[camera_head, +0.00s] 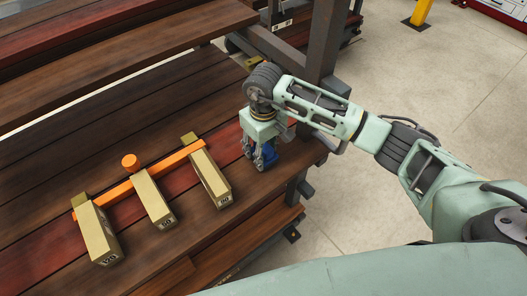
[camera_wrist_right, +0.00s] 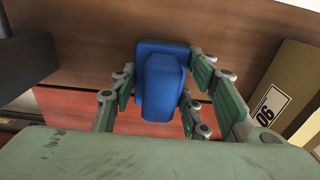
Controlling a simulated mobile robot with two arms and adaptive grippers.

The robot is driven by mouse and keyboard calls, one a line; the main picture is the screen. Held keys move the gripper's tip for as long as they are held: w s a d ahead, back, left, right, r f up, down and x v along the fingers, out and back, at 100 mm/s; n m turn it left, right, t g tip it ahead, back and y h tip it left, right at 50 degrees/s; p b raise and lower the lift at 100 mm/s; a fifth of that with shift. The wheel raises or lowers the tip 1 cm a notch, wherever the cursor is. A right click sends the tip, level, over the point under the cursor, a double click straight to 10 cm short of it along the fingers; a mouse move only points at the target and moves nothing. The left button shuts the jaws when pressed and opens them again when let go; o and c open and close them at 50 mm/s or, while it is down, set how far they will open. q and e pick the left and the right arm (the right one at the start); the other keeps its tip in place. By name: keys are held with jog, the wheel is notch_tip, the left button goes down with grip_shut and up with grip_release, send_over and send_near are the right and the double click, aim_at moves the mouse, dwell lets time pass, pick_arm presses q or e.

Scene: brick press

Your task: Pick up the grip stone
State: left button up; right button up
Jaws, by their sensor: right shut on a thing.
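The blue block (camera_head: 269,158), which looks like the grip stone, stands on the wooden plank table near its right edge. My right gripper (camera_head: 258,163) reaches down over it and is shut on it. My left gripper is not in view.
A dark metal post (camera_head: 322,40) stands behind the gripper. Open floor (camera_head: 385,95) lies right of the table.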

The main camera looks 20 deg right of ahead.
jog(key=c, duration=0.5)
jog(key=shift+c, duration=0.2)
jog(key=shift+r, duration=0.1)
jog(key=shift+w+r+b, duration=0.1)
jog(key=shift+r+b, duration=0.2)
jog(key=shift+r, duration=0.1)
notch_tip(320, 180, up, 3)
jog(key=shift+f+b, duration=0.2)
jog(key=shift+b, duration=0.6)
jog(key=s+r+b, duration=0.3)
jog(key=s+r, duration=0.4)
jog(key=s, duration=0.5)
jog(key=shift+d+r, duration=0.25)
jog(key=shift+d, duration=0.2)
